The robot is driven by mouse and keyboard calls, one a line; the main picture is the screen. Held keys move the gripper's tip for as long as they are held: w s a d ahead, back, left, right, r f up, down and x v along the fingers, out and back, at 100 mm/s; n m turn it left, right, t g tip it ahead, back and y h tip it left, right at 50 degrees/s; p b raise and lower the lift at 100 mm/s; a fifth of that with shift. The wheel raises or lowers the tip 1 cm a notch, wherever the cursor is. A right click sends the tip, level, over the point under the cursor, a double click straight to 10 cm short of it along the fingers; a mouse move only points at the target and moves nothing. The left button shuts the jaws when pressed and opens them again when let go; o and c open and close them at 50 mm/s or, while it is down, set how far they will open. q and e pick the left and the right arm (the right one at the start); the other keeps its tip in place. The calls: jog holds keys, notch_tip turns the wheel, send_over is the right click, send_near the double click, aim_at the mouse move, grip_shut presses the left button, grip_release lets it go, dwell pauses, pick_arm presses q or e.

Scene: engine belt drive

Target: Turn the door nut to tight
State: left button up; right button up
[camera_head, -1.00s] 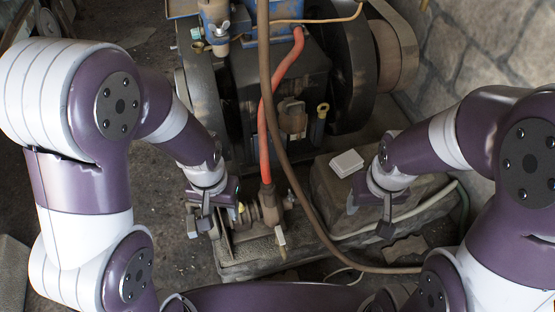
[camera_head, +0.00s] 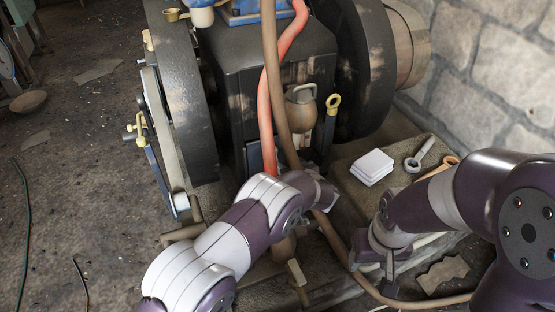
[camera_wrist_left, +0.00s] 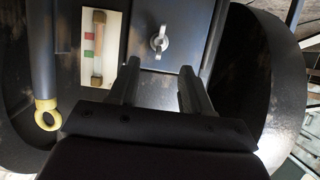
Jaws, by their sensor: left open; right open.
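In the left wrist view, the door nut (camera_wrist_left: 160,41) is a pale metal wing nut on a dark flat door (camera_wrist_left: 172,20). Its wings stand roughly upright, slightly tilted. My left gripper (camera_wrist_left: 157,75) is open, with its two fingers below the nut in the picture and nothing between them. In the head view, my left gripper (camera_head: 325,190) is in front of the black engine housing (camera_head: 250,75); its fingers are hard to make out there. I cannot make out the nut in the head view. My right gripper (camera_head: 388,278) is open and empty at the lower right.
A red hose (camera_head: 266,110) and a brown hose (camera_head: 275,90) hang before the engine. A gauge with red and green marks (camera_wrist_left: 95,45) is left of the door. A white box (camera_head: 372,167) and a ring-ended tool (camera_head: 420,153) lie on the stone block. Flywheels flank the housing.

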aim_at(275, 153)
pick_arm(q)
jog(key=b+x, duration=0.1)
jog(key=x, duration=0.1)
jog(key=b+x, duration=0.1)
jog(key=x, duration=0.2)
jog(key=b+x, duration=0.2)
jog(key=x, duration=0.1)
jog(key=shift+f, duration=0.4)
jog(key=shift+w+a, duration=0.15)
jog(key=shift+w, duration=0.35)
jog(key=shift+r, duration=0.1)
grip_shut()
